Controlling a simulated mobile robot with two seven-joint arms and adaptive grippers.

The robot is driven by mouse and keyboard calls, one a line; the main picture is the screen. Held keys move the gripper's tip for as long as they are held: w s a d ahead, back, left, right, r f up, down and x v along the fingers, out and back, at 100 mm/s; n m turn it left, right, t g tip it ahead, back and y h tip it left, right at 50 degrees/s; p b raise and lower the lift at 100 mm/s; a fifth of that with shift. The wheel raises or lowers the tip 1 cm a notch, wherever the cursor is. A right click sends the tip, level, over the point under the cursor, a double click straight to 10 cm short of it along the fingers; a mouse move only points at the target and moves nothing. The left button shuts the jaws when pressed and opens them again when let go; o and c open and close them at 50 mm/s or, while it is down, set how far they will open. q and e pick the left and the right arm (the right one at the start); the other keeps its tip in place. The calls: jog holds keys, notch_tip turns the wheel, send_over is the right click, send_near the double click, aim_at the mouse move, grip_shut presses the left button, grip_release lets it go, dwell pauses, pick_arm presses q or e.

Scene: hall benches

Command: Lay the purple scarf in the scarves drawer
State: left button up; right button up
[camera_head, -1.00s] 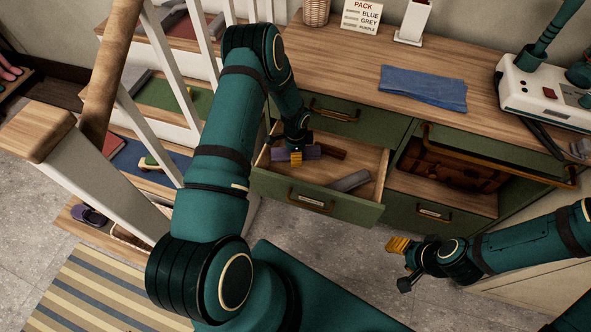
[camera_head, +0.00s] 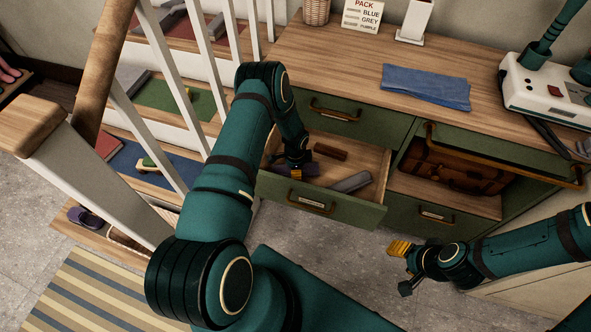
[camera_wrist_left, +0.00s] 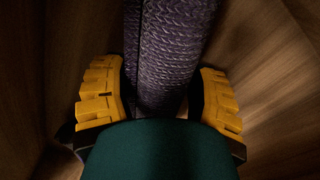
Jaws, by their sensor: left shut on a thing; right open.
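The open drawer (camera_head: 345,207) has a green front, and its label is too small to read. The rolled purple scarf (camera_head: 310,169) is in the drawer's left part. My left gripper (camera_head: 296,174) reaches down into the drawer and is shut on the scarf. In the left wrist view, its yellow fingers (camera_wrist_left: 160,98) flank the purple knitted scarf (camera_wrist_left: 172,50), with wood around it. Whether the scarf touches the drawer bottom I cannot tell. My right gripper (camera_head: 399,248) is open and empty, in front of the cabinet.
A grey roll (camera_head: 352,182) and a brown roll (camera_head: 330,151) lie in the drawer. A folded blue cloth (camera_head: 425,87) and a sign (camera_head: 362,15) reading pack blue, grey, purple are on the worktop (camera_head: 330,60). A brown case (camera_head: 460,166) sits in an open compartment. A banister (camera_head: 100,80) stands left.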

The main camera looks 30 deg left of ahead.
pick_arm(q)
jog(key=shift+f, duration=0.1)
jog(key=o, duration=1.2)
jog(key=shift+o, duration=0.2)
notch_tip(320, 180, up, 12)
jog(key=p, duration=0.2)
jog(key=shift+p, duration=0.4)
